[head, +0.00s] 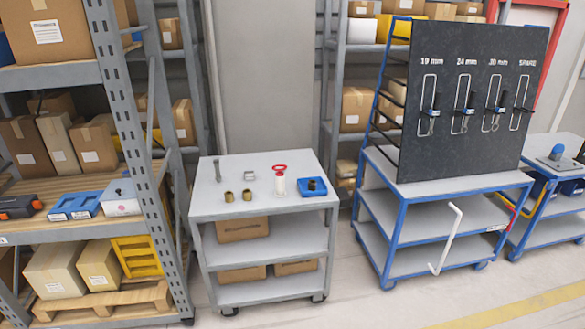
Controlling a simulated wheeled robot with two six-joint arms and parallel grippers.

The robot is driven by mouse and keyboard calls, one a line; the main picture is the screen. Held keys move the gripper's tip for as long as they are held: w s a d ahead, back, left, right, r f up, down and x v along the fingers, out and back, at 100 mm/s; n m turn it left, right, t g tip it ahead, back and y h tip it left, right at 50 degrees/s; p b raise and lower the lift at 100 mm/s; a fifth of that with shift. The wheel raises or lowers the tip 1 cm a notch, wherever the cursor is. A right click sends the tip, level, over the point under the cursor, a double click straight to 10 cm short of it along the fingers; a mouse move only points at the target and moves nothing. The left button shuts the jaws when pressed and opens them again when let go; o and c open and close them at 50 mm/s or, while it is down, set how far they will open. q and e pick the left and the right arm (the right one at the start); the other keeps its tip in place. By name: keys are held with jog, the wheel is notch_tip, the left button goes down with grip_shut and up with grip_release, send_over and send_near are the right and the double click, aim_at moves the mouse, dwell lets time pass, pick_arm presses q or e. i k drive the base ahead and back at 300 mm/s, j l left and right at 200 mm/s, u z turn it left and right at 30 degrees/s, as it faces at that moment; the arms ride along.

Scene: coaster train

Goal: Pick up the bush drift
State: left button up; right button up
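A slim dark grey rod (217,170), which looks like the bush drift, is at the back left of the top of a grey cart (208,206). It is small in the head view, so I cannot be sure of its identity. Two brass-coloured bushes (229,196) (247,194) stand in front and to its right. Neither of my grippers is in view.
The cart top also carries a small grey block (249,176), a white bottle-like thing with red (280,184), and a blue tray (312,198) holding a dark part. A loaded shelf rack (122,100) stands close left. A blue trolley with a black tool board (470,110) stands right.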

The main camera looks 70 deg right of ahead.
aim_at(218, 178)
jog(key=z, duration=1.75)
jog(key=u, duration=3.55)
jog(key=z, duration=0.75)
jog(key=l+z, duration=0.2)
jog(key=z, duration=0.25)
jog(key=i+l+z, duration=0.1)
jog(key=z, duration=0.35)
jog(key=i+l+z, duration=0.1)
jog(key=z, duration=0.35)
jog(key=i+l+z, duration=0.1)
jog(key=l+z, duration=0.15)
jog(key=z, duration=0.15)
